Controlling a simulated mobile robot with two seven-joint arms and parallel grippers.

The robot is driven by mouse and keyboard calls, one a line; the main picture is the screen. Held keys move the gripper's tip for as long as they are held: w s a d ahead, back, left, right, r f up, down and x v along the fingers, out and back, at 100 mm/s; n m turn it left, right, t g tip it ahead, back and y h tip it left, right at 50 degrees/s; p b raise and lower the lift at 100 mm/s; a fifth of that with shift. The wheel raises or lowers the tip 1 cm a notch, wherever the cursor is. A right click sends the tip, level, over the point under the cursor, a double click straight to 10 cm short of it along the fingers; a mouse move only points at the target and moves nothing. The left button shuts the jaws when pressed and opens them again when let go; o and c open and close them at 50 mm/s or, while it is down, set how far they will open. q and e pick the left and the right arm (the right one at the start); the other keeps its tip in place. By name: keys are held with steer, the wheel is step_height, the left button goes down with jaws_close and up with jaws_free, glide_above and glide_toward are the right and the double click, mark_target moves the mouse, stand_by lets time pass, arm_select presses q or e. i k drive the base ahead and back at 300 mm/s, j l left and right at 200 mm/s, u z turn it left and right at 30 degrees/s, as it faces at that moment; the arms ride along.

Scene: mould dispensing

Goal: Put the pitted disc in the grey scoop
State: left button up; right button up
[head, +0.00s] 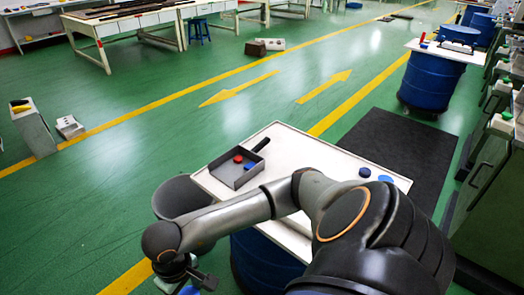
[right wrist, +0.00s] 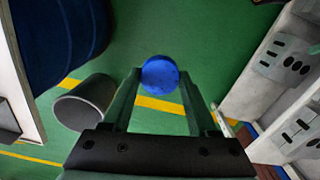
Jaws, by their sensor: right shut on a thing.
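The grey scoop (head: 222,178) with a black handle lies on the white tabletop in the head view. A red disc (head: 238,158) and a blue disc (head: 250,166) lie in it. My right gripper (right wrist: 160,80) is shut on a blue disc (right wrist: 160,74) with small dark pits on its face. It holds the disc over the green floor, off the table's near left side and beside the grey bin. In the head view my right gripper (head: 190,277) is at the bottom edge, partly cut off. My left gripper is not in view.
The grey bin (head: 175,196) stands left of the table and also shows in the right wrist view (right wrist: 88,101). My right arm hides much of the white tabletop (head: 290,140).

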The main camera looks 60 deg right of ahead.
mark_target(229, 176)
steer(key=i+l+z, duration=0.1)
steer(key=i+z, duration=0.35)
steer(key=z, duration=0.25)
steer(key=i+z, duration=0.7)
steer(key=i, duration=0.2)
